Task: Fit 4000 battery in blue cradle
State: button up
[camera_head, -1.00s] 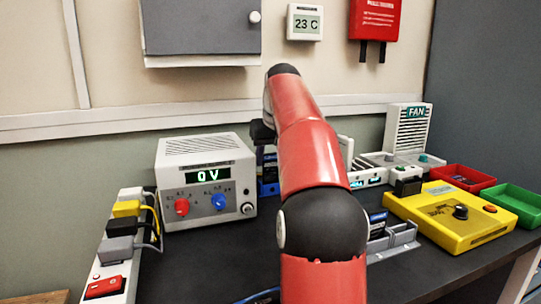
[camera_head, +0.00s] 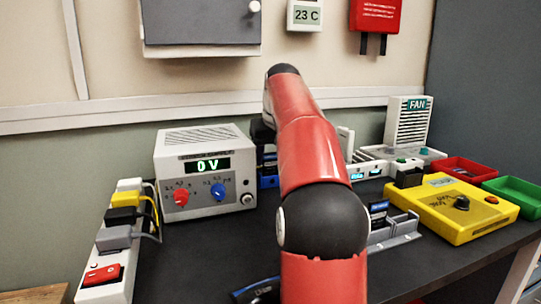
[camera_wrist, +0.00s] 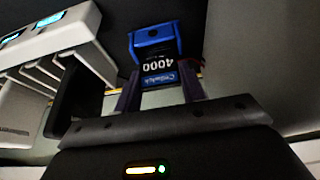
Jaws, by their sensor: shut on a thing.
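The 4000 battery (camera_wrist: 160,76), dark with a blue-and-white label, is between the fingers of my gripper (camera_wrist: 160,92) in the wrist view; its number reads upside down. My gripper is shut on it. The blue cradle (camera_wrist: 152,34) is directly beyond the battery, and the battery's far end meets the cradle's mouth. I cannot tell how deep it sits. In the head view the blue cradle (camera_head: 268,182) shows beside the power supply, partly behind my red arm. The fingers are hidden there.
The power supply (camera_head: 205,170), reading 0 V, stands left of the cradle. A white unit with displays (camera_wrist: 45,42) is close on the left in the wrist view. A yellow tester (camera_head: 455,210), grey cradle (camera_head: 395,232), red bin (camera_head: 465,170) and green bin (camera_head: 515,195) are right.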

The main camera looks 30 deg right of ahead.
jog(key=shift+f, duration=0.15)
jog(key=o, duration=1.1)
jog(key=shift+c, duration=0.2)
jog(key=p+v, duration=0.2)
jog(key=v, duration=0.5)
jog(key=shift+r, duration=0.35)
jog(key=shift+s, duration=0.25)
